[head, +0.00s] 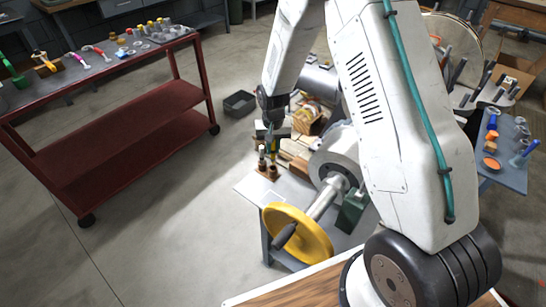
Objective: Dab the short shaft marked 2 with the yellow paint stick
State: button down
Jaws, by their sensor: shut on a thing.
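I cannot make out the short shaft marked 2 or any number; my arm hides part of the bench.
A red cart (110,130) with tools is at left. A blue-grey side table (508,160) is at right.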

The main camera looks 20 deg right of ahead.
jog(key=shift+r, duration=1.4)
